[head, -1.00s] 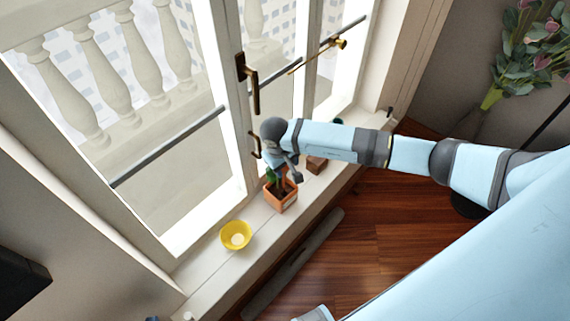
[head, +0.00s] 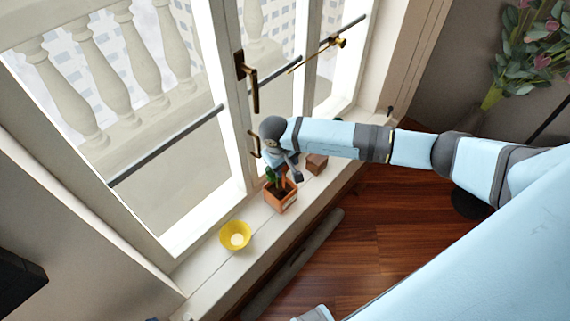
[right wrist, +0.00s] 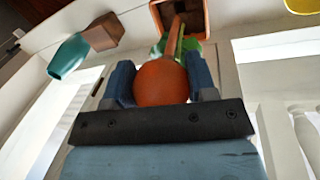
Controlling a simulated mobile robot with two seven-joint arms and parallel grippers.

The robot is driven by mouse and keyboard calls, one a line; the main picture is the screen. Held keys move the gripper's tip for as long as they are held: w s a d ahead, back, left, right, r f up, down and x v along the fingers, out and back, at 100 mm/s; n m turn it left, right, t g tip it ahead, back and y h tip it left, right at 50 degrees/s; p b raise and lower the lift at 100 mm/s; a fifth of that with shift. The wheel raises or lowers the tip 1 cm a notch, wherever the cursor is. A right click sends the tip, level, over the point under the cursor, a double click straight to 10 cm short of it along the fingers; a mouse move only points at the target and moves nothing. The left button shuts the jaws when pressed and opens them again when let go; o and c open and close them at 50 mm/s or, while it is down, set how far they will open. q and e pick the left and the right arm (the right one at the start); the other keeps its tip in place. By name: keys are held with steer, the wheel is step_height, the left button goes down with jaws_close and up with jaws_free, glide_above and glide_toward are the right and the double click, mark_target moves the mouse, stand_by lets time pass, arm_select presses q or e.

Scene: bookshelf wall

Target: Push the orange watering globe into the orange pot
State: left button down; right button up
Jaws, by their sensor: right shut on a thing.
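The orange pot (head: 281,200) stands on the window sill with a green plant (head: 275,180) in it. It also shows at the top of the right wrist view (right wrist: 158,24). The orange watering globe (right wrist: 161,84) is between the two fingers of my right gripper (right wrist: 161,80), which is shut on it. Its stem (right wrist: 176,32) points toward the pot and overlaps the pot's opening. I cannot tell whether the tip is in the soil. In the head view my right gripper (head: 291,172) is just above the pot and hides the globe. My left gripper is not in view.
A yellow bowl (head: 235,235) sits on the sill (head: 205,262) left of the pot. A brown block (head: 316,163) stands to the right, with a teal object (right wrist: 68,56) beside it. The window with its handles (head: 247,80) rises close behind.

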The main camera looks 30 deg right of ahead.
mark_target(284, 175)
steer(key=shift+f, duration=0.1)
stand_by(0.4)
steer(key=shift+f+b, duration=1.4)
steer(key=shift+f, duration=0.1)
steer(key=shift+f+b, duration=2.05)
steer(key=shift+f, duration=0.3)
steer(key=shift+r, duration=0.1)
steer(key=o, duration=0.7)
steer(key=shift+c, duration=0.2)
steer(key=o, duration=0.3)
steer(key=shift+o, duration=0.2)
